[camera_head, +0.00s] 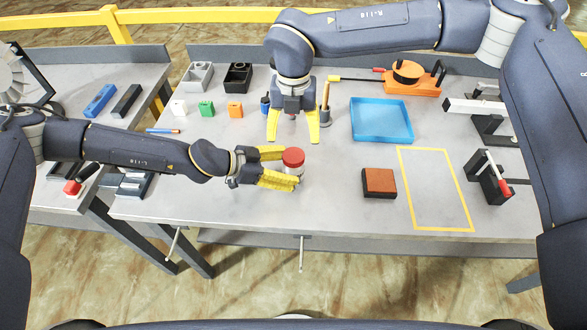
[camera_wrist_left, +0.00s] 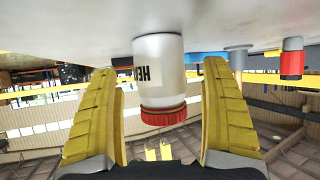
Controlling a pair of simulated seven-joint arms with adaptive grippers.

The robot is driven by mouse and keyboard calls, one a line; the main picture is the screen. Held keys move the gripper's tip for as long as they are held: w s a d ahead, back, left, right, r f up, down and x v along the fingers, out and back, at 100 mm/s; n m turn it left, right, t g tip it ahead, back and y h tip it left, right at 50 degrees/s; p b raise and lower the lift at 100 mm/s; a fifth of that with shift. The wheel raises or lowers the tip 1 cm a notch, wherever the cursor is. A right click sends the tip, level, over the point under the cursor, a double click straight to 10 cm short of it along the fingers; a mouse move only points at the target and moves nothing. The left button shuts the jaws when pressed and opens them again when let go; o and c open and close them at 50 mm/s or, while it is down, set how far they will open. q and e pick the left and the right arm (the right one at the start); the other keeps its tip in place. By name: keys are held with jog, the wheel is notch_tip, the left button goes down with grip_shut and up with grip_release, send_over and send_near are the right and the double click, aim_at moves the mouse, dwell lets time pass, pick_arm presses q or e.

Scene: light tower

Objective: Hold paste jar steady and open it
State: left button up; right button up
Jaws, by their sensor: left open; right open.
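The paste jar (camera_head: 293,166), white with a red lid (camera_head: 293,157), stands upright on the grey table. My left gripper (camera_head: 284,168) is open, its yellow fingers on either side of the jar. In the left wrist view the jar (camera_wrist_left: 160,70) appears upside down, with dark lettering and its red lid (camera_wrist_left: 163,115) between the two fingers (camera_wrist_left: 162,120), with gaps on both sides. My right gripper (camera_head: 292,138) is open and points down, behind the jar in the head view and apart from it.
A blue tray (camera_head: 381,120) lies right of my right gripper. A brown block (camera_head: 379,183) and a yellow taped rectangle (camera_head: 436,226) are to the right. Small white (camera_head: 179,108), green (camera_head: 207,108) and orange (camera_head: 235,110) blocks stand back left. The table in front of the jar is clear.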

aim_at(293, 155)
pick_arm(q)
jog(key=shift+x, duration=1.3)
jog(key=shift+c, duration=0.3)
grip_shut()
pick_arm(e)
jog(key=m, duration=0.3)
jog(key=shift+m, duration=0.4)
jog(key=m, duration=0.4)
jog(key=shift+m, duration=0.4)
jog(key=m, duration=0.4)
jog(key=shift+m, duration=0.3)
jog(key=m, duration=0.4)
jog(key=shift+f+m, duration=0.3)
jog(key=shift+m, duration=0.1)
jog(key=shift+f, duration=3.7)
